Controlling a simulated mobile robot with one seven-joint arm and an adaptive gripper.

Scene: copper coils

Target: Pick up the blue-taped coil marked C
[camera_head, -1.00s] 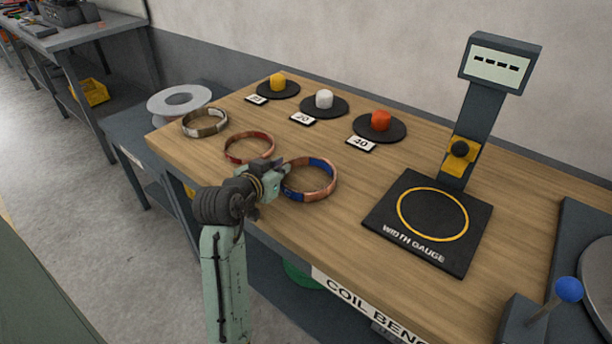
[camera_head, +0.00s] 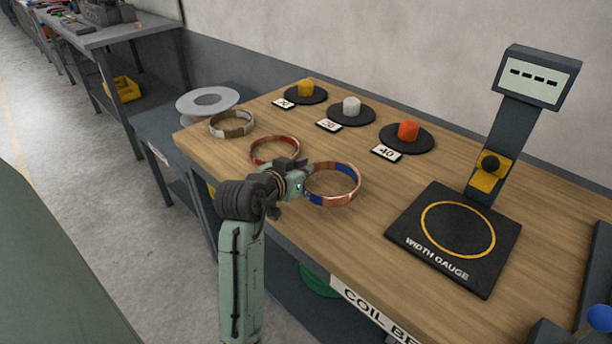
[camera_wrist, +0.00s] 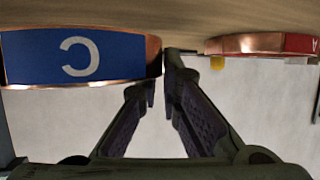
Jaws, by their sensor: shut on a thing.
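The blue-taped coil (camera_head: 345,196) is a copper ring with blue tape, lying near the front of the wooden bench. In the wrist view the coil (camera_wrist: 80,58) shows a white C, upside down, on its blue tape. My gripper (camera_head: 304,176) is at the coil's left side, shut on its rim. In the wrist view my gripper (camera_wrist: 163,80) has its narrow-set fingertips at the end of the blue-taped band; the exact contact is partly hidden. I cannot tell whether the coil is clear of the bench top.
A red-taped coil (camera_head: 274,160) lies close behind my gripper, and a white-taped coil (camera_head: 232,133) lies farther left. Black discs with yellow (camera_head: 306,88), white (camera_head: 351,106) and orange (camera_head: 408,130) knobs stand along the back. The width gauge (camera_head: 447,265) is at right, with clear bench before it.

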